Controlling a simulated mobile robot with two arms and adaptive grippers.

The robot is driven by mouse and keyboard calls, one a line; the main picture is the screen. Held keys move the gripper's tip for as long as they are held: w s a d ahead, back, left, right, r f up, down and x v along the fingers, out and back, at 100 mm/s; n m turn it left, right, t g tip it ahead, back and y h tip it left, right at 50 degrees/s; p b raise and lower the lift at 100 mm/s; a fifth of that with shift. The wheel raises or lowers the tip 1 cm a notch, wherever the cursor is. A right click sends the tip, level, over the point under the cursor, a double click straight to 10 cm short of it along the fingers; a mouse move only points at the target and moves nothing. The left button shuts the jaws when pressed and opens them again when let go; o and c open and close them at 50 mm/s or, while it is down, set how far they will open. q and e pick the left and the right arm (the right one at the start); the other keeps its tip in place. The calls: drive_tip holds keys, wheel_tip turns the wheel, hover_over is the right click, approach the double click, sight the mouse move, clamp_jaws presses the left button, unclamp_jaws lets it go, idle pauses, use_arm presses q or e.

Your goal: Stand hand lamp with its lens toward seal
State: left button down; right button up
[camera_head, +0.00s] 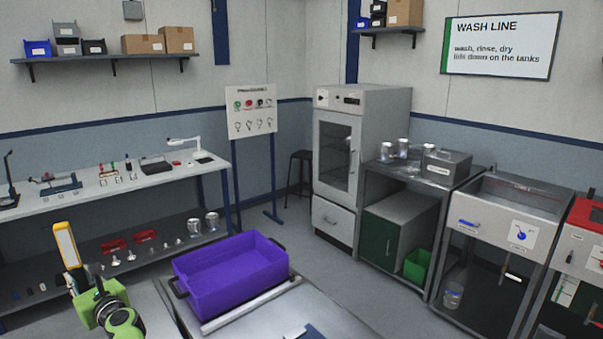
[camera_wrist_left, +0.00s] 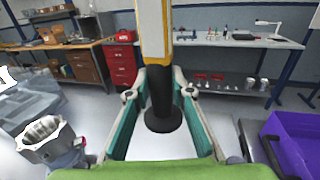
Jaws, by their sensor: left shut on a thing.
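The hand lamp (camera_head: 66,243) is a yellow-edged bar with a pale face, held up near upright at the lower left of the head view. In the left wrist view the hand lamp (camera_wrist_left: 154,40) shows a yellow upper body, a black lower part and a round black end. My left gripper (camera_head: 76,281) is shut on its lower part; its fingers (camera_wrist_left: 160,95) stand on both sides of the black part. The lamp is off any surface that I can see. I cannot pick out the seal. My right gripper is not in view.
A purple crate (camera_head: 201,304) stands on the grey table (camera_head: 330,308), right of my left gripper. A metal housing (camera_wrist_left: 44,142) shows at the left of the wrist view. A workbench (camera_head: 108,184) with tools runs along the back left. Floor shows between the table and cabinets.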

use_arm(q)
drive_tip(key=w+d+m+t+h, duration=0.3)
drive_tip(key=w+d+t, duration=0.15)
drive_tip(key=w, duration=0.25)
wheel_tip(320, 180, down, 11)
drive_tip(key=m+t+h, duration=0.1)
drive_tip(key=m+h, duration=0.2)
drive_tip(key=h, duration=0.1)
drive_tip(key=s+d+f+m+t+h, duration=0.1)
drive_tip(key=s+d+f+h, duration=0.2)
drive_tip(key=d, duration=0.4)
drive_tip(key=s+d+f+m+t, duration=0.1)
drive_tip(key=s+d+f, duration=0.1)
drive_tip(key=s+d, duration=0.35)
drive_tip(key=s+d+r+m+h, duration=0.1)
drive_tip(key=s+d+r+h, duration=0.1)
drive_tip(key=s+d, duration=0.75)
drive_tip(key=s+d+r+m+h, duration=0.2)
drive_tip(key=s+d+r, duration=0.1)
drive_tip(key=s+d, duration=0.65)
drive_tip(key=s+d+r, duration=0.1)
drive_tip(key=s+r, duration=0.9)
drive_tip(key=s, duration=0.1)
wheel_tip(320, 180, down, 7)
drive_tip(key=b, duration=0.6)
drive_tip(key=shift+h+b, duration=0.3)
drive_tip(key=shift+h, duration=0.1)
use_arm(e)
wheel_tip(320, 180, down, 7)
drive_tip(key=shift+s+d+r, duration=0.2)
